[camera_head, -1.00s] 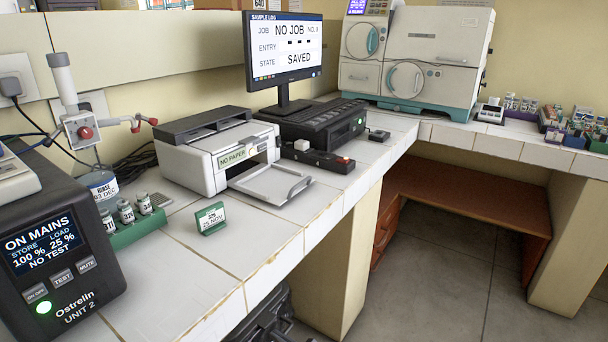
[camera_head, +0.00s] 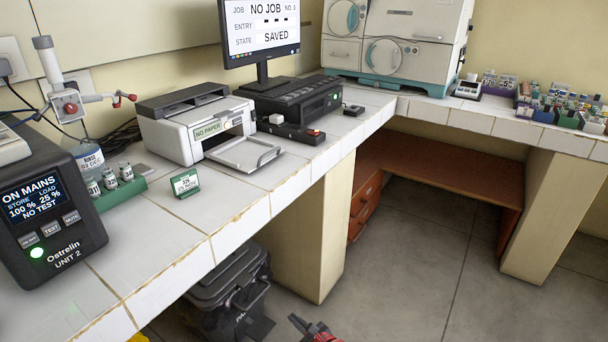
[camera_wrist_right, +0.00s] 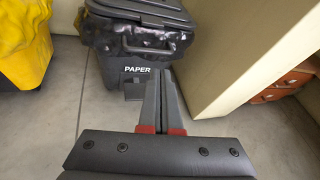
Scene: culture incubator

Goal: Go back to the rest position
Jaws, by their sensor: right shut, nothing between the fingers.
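My right gripper (camera_head: 312,328) shows at the bottom edge of the head view, low in front of the bench and over the floor. In the right wrist view its two fingers (camera_wrist_right: 163,112) are together with nothing between them. They point toward the dark bin marked PAPER (camera_wrist_right: 138,70), apart from it as far as I can tell. My left gripper is in neither view.
The paper bin (camera_head: 228,290) stands under the tiled bench (camera_head: 240,205), beside a cream support (camera_head: 310,235). A yellow bin (camera_wrist_right: 22,50) is at the left in the wrist view. The printer (camera_head: 195,125) sits on the bench. Floor (camera_head: 420,280) at right is clear.

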